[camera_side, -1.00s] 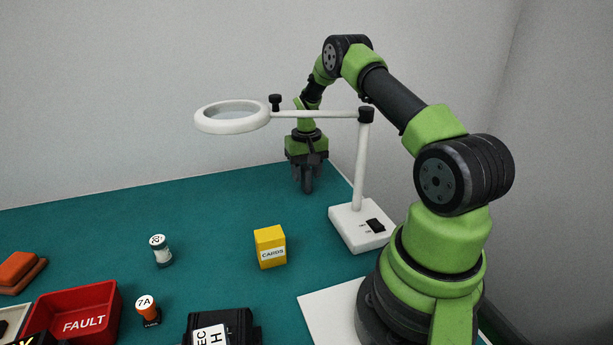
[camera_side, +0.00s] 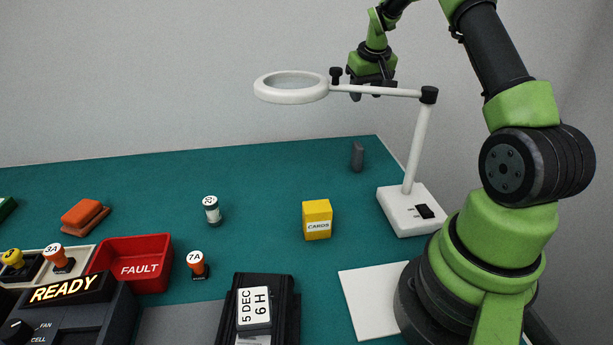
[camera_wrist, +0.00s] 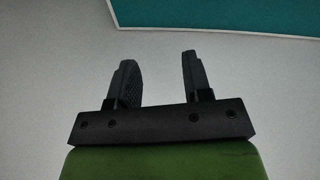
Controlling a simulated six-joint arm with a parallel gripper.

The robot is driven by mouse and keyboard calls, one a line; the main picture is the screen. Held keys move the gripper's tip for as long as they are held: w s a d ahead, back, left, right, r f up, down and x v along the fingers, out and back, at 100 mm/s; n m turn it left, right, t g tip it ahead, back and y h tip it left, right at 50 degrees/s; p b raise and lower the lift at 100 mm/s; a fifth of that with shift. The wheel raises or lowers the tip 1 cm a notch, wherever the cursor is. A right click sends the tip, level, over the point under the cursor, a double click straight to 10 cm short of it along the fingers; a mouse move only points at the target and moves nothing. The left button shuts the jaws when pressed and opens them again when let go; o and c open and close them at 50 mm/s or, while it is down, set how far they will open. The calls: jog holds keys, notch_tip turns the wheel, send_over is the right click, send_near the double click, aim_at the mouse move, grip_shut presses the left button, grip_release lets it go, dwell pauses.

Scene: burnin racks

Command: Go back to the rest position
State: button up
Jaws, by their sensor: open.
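My gripper (camera_side: 372,94) is up in the air at the back right, behind the magnifier lamp's arm. It is clear of the mat. The wrist view shows its two dark fingers (camera_wrist: 160,60) apart, with nothing between them. A small dark grey block (camera_side: 357,156) stands upright on the green mat (camera_side: 270,175) near its back right corner, below my gripper and apart from it.
The magnifier lamp (camera_side: 410,204) stands close to my arm.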

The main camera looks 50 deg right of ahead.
jog(key=s+a+r+n+t, duration=0.2)
jog(key=a+r+t, duration=0.1)
jog(key=a+r, duration=1.35)
jog(key=s+a+f+t+y, duration=0.1)
jog(key=s+a+y, duration=0.3)
jog(key=s+a, duration=1.1)
jog(key=shift+a+f+n+t+y, duration=0.3)
jog(key=shift+a+f+n+t, duration=0.1)
jog(key=shift+a+f, duration=0.15)
